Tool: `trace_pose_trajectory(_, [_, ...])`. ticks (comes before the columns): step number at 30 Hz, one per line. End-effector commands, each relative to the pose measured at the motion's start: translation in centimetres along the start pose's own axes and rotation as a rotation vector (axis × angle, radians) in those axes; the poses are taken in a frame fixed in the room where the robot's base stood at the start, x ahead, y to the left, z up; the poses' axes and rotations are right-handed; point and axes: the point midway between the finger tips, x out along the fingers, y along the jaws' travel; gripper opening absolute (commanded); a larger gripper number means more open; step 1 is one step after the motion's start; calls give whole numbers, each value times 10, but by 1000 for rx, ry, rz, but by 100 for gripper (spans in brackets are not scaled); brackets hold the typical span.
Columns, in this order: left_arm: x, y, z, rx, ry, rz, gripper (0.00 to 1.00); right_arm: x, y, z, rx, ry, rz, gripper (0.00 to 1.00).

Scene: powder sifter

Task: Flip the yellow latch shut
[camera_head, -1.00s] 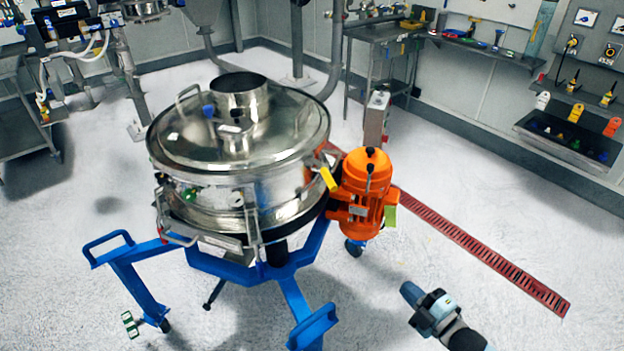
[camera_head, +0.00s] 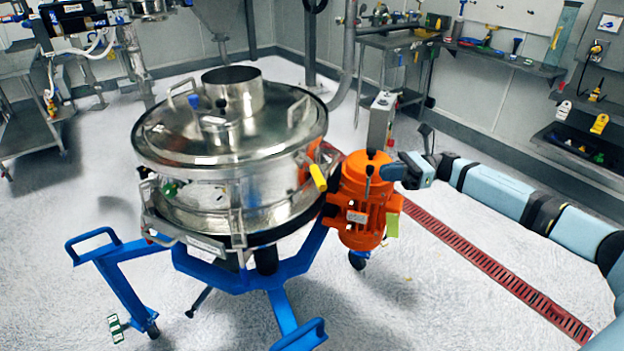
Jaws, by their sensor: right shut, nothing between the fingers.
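The yellow latch (camera_head: 318,177) is a short yellow handle on the right side of the steel sifter (camera_head: 232,190), just below the lid rim. It tilts, with its upper end leaning left. My right gripper (camera_head: 392,172) is shut and empty, its tip beside the top of the orange motor (camera_head: 362,205), to the right of the latch and apart from it. I cannot tell whether the tip touches the motor. My left gripper is not in view.
The orange motor stands between my right gripper and the latch. The sifter rests on a blue wheeled frame (camera_head: 268,272). A grey post box (camera_head: 381,120) stands behind the motor. A red floor grate (camera_head: 490,262) runs to the right, with open floor around it.

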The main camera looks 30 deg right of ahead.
Motion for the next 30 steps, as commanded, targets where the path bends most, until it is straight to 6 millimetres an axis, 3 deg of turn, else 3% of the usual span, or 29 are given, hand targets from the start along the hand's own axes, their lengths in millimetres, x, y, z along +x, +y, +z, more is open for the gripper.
trace_pose_trajectory(6, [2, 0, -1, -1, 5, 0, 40, -11, -2, 8, -67, 27, 27, 0])
trace_pose_trajectory(17, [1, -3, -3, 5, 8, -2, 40, -7, -1, 8, -65, 25, 28, 0])
trace_pose_trajectory(23, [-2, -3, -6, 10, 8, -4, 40, 20, 0, 10, -65, 23, 29, 0])
trace_pose_trajectory(30, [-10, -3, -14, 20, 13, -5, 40, 73, 1, 10, -65, 22, 29, 0])
